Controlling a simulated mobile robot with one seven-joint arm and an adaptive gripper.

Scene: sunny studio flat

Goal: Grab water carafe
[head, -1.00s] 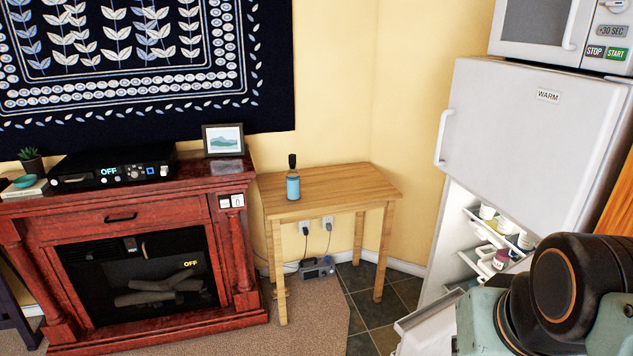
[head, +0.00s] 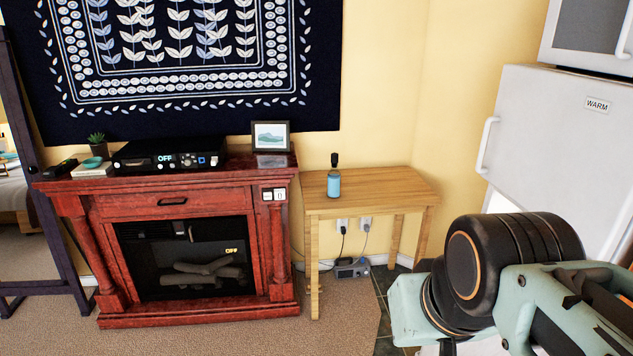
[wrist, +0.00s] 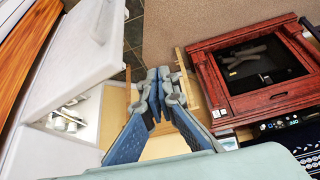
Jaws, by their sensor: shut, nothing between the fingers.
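No thing in view is clearly a water carafe. A small blue bottle-like thing with a black top (head: 334,180) stands upright on the wooden table (head: 390,186); I cannot tell whether it is the carafe. My gripper (wrist: 159,78) shows in the wrist view, its blue-padded fingers shut and empty, with the table behind them. My gripper's fingers do not show in the head view, where only my arm is seen at the lower right.
The red fireplace (head: 180,202) stands left of the table, with a black device (head: 172,152) and a picture frame (head: 270,136) on top. The fridge (head: 545,140) stands at right; its open interior with small containers (wrist: 68,120) shows in the wrist view. Carpet (head: 340,335) in front is clear.

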